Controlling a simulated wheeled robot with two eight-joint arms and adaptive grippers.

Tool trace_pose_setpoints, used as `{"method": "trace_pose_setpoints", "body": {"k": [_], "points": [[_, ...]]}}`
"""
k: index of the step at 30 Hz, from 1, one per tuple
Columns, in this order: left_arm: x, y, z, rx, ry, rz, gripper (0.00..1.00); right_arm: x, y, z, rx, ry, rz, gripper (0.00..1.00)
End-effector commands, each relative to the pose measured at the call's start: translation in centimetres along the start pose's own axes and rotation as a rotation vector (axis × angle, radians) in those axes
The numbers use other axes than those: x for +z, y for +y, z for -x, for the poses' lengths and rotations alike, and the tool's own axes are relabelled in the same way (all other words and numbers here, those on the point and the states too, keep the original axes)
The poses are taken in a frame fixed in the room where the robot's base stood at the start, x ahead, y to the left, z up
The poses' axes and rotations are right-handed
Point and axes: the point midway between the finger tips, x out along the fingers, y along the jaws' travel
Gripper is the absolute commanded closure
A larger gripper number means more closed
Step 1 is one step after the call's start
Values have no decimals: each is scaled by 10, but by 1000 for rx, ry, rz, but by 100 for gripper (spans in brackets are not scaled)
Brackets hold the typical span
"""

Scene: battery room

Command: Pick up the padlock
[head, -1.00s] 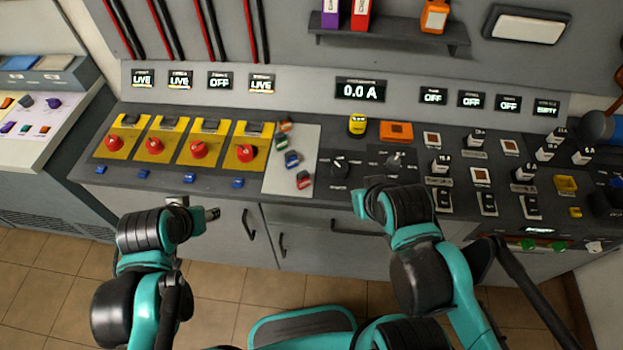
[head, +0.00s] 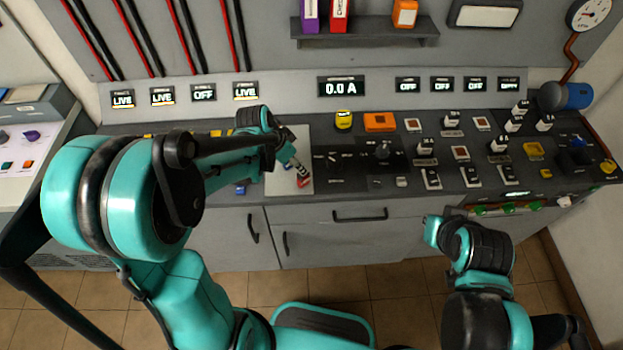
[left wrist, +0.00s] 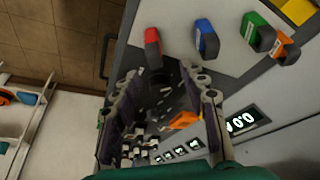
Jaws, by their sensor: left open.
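Several small padlocks lie on a light grey mat (head: 302,135) on the console. The red padlock (head: 304,183) lies near the mat's front edge, just beyond my left gripper's fingertips (head: 297,168). In the left wrist view, the red padlock (left wrist: 152,48), blue padlock (left wrist: 206,40), green padlock (left wrist: 258,33) and orange padlock (left wrist: 285,47) show. In the head view, my left arm hides the others. My right gripper (head: 432,232) hangs in front of the cabinets; its jaws are unclear.
The console (head: 345,190) carries a yellow knob (head: 343,119), an orange block (head: 380,121) and several switches to the right of the mat. A shelf (head: 365,30) is on the wall above. Cabinet handles (head: 360,216) stick out below.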

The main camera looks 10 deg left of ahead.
Motion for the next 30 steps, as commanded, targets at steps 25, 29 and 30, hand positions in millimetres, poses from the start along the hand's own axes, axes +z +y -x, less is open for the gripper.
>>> {"method": "trace_pose_setpoints", "body": {"k": [25, 29, 30], "points": [[1, 8, -63, -2, 1, 3, 89, 14, 0, -20, 0, 0, 0, 100], [1, 8, -63, -2, 1, 3, 100, 14, 0, -20, 0, 0, 0, 100], [1, 8, -63, -2, 1, 3, 100, 14, 0, -20, 0, 0, 0, 100]]}}
